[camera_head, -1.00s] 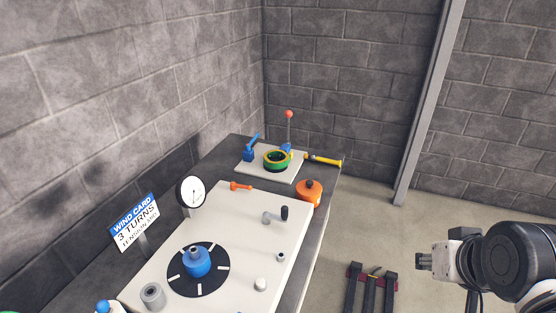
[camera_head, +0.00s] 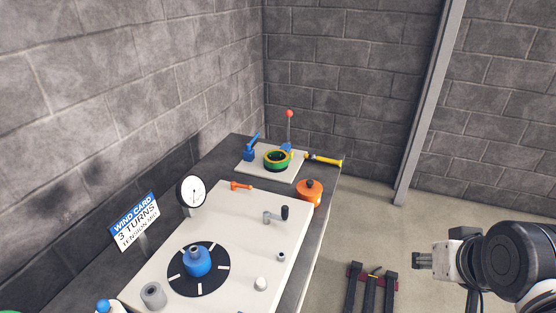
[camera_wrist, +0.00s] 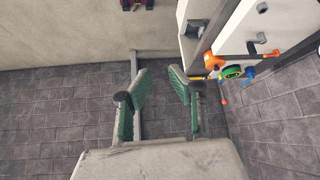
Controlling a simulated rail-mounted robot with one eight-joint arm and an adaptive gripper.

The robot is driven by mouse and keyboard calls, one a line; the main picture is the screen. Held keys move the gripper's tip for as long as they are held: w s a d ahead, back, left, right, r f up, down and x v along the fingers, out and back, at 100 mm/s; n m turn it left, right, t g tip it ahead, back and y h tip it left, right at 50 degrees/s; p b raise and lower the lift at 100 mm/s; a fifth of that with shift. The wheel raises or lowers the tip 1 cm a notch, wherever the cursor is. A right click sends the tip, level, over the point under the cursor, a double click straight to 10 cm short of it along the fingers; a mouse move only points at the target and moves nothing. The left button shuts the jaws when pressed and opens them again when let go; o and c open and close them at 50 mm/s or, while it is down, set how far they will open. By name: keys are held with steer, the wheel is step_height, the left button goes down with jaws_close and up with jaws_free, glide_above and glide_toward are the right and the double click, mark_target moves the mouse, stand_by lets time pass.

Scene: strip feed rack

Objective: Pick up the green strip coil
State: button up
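The green strip coil (camera_head: 269,166) is a green ring with a yellow upper rim and a dark centre. It sits on a pale plate (camera_head: 248,168) at the far end of the bench. It also shows small in the wrist view (camera_wrist: 232,73), right of my fingers. My gripper (camera_head: 420,260) is at the right of the head view, well away from the coil, over the floor beside the bench. In the wrist view my gripper (camera_wrist: 160,73) is open, with green-padded fingers apart and nothing between them.
Around the coil stand a blue clamp (camera_head: 249,154), a red-knobbed lever (camera_head: 289,114) and a yellow-handled tool (camera_head: 325,160). An orange pot (camera_head: 309,194) is nearer. Walls enclose the bench's left and far sides.

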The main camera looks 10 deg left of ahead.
steer(key=o, duration=1.9)
steer(key=shift+o, duration=0.2)
